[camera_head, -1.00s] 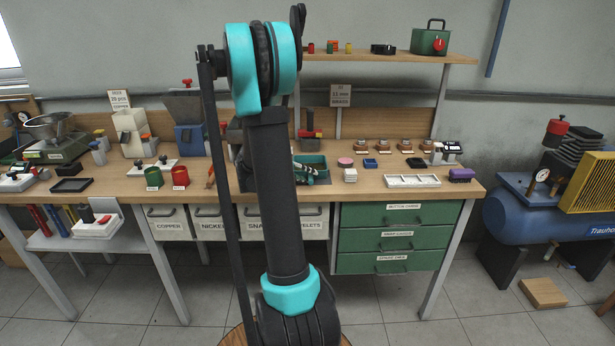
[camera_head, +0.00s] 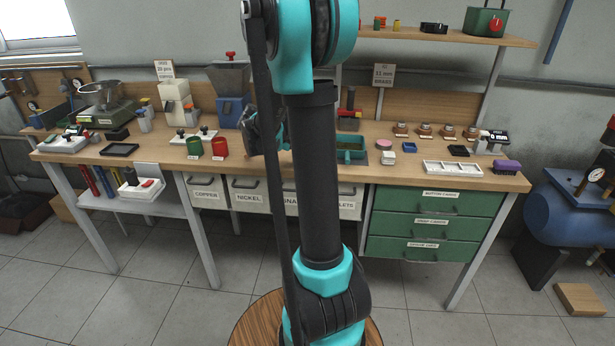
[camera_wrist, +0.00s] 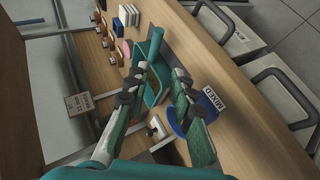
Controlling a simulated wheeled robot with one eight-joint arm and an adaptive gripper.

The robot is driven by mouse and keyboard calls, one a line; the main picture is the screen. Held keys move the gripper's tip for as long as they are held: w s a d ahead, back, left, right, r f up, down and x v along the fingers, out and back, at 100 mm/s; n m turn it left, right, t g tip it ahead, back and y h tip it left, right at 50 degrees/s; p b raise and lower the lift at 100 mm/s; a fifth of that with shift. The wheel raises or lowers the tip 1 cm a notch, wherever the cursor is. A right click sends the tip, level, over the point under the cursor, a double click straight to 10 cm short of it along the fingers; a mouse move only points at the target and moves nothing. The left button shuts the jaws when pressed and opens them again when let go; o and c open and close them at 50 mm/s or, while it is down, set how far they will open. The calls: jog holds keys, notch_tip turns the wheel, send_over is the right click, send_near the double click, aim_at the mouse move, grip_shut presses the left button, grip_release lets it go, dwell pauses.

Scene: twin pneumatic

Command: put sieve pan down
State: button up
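I take the teal-green pan (camera_head: 350,154) to be the sieve pan. It rests on the bench just right of my upper arm in the head view. In the wrist view the pan (camera_wrist: 151,93), with its raised bar-like handle, lies just beyond my fingertips. My gripper (camera_wrist: 166,76) has its two fingers apart, with a gap between them. In the head view my gripper (camera_head: 265,130) is partly hidden behind my arm, left of the pan. The pan appears free of the fingers, though the fingers cover part of it.
A blue labelled part (camera_wrist: 207,108) is close to one finger. Red (camera_head: 220,147) and green (camera_head: 194,147) cups stand to the left. A white tray (camera_head: 452,168) and small blocks lie right. A hopper (camera_head: 229,80) and shelf (camera_head: 440,37) stand behind.

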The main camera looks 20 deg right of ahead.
jog(key=s+a+f+n+t+y, duration=0.1)
jog(key=s+a+f+t+y, duration=0.1)
jog(key=s+a+f+y, duration=0.3)
jog(key=s+a+f+n+t+y, duration=0.1)
jog(key=s+a+f+y, duration=0.5)
jog(key=s+a, duration=0.8)
jog(key=a+f+t, duration=0.1)
jog(key=a, duration=0.2)
jog(key=shift+a+f+n, duration=0.2)
jog(key=shift+f+n, duration=0.15)
jog(key=shift+n, duration=0.05)
